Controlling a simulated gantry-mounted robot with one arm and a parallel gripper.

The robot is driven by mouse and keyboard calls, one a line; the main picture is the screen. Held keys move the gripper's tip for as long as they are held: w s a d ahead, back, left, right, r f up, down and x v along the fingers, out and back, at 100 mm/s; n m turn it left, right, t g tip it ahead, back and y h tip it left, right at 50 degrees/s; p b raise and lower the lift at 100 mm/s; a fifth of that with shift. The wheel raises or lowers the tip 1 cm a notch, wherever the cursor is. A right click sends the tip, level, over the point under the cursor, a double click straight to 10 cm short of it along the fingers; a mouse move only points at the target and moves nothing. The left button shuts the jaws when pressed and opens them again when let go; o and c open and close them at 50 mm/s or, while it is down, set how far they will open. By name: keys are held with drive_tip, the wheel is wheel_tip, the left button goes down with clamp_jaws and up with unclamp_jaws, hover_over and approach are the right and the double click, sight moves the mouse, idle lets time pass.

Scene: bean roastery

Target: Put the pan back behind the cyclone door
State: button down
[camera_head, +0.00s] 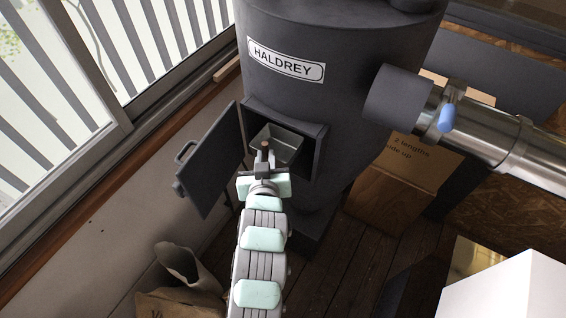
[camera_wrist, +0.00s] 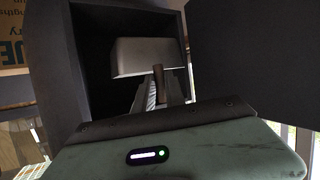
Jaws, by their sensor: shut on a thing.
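The cyclone (camera_head: 310,65) is a dark grey drum labelled HALDREY. Its door (camera_head: 212,160) stands open, swung to the left, with a handle on its outer face. The square opening (camera_head: 316,140) shows a dark inside. The pan (camera_head: 283,143), a grey metal box, is at the opening, and in the wrist view (camera_wrist: 147,57) it sits within the frame. I cannot tell how deep it is. My gripper (camera_head: 264,152) is in front of the opening, shut on the pan's brown-tipped handle, which shows in the wrist view (camera_wrist: 158,80). The fingertips are partly hidden.
A steel duct (camera_head: 480,125) with a blue lever leaves the cyclone on the right. A cardboard box (camera_head: 400,180) stands behind. Paper sacks (camera_head: 180,285) lie on the floor at lower left. A white box (camera_head: 510,290) is at lower right. A window wall borders the left.

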drive_tip(key=p, duration=0.1)
hover_over(283, 152)
drive_tip(key=s, duration=0.1)
drive_tip(key=shift+s+a+r, duration=0.15)
wheel_tip(283, 152, down, 3)
drive_tip(key=shift+f+p, duration=0.1)
drive_tip(key=shift+p, duration=0.6)
wheel_tip(283, 152, down, 3)
drive_tip(key=shift+f+p, duration=0.15)
drive_tip(key=shift+p, duration=0.45)
drive_tip(key=shift+w+f, duration=0.3)
drive_tip(key=shift+f, duration=0.05)
drive_tip(key=shift+f, duration=0.1)
drive_tip(key=c, duration=1.4)
unclamp_jaws()
